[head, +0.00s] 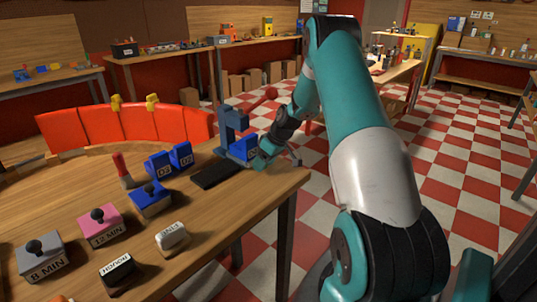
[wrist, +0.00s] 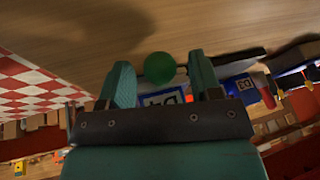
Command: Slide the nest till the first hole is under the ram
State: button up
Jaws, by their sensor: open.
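My gripper (head: 262,160) is at the right edge of the table, beside a blue block (head: 242,148) at the foot of the blue press (head: 233,122). In the wrist view its two fingers (wrist: 162,72) are open, with a green ball knob (wrist: 159,67) showing between them. I cannot tell whether either finger touches the knob. Behind the knob is a blue block labelled D1 (wrist: 166,98), partly hidden by the gripper. A dark flat strip (head: 218,172) lies left of the press foot. The nest's hole and the ram's tip cannot be made out.
Blue blocks (head: 181,155), a red-handled tool (head: 123,170) and a blue block with a black knob (head: 151,198) stand left. Pink (head: 99,224) and grey (head: 40,258) knobbed blocks stand nearer. A red curved guard (head: 125,124) lines the back. Checkered floor lies right.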

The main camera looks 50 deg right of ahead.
jog(key=b+v, duration=0.1)
jog(key=v, duration=1.6)
jog(key=shift+r, duration=0.1)
jog(key=a+r+n+g+y, duration=0.1)
jog(key=a+r, duration=0.2)
jog(key=a, duration=1.1)
jog(key=a+r+n+g, duration=0.1)
jog(key=a+r+n, duration=0.15)
jog(key=a, duration=1.15)
jog(key=s+a+n+g, duration=0.1)
jog(key=s+a+g, duration=0.1)
jog(key=s+a, duration=1.5)
jog(key=s, duration=0.5)
jog(key=shift+a+f+n, duration=0.2)
jog(key=shift+a+n, duration=0.1)
jog(key=shift+n, duration=0.05)
jog(key=shift+w, duration=0.1)
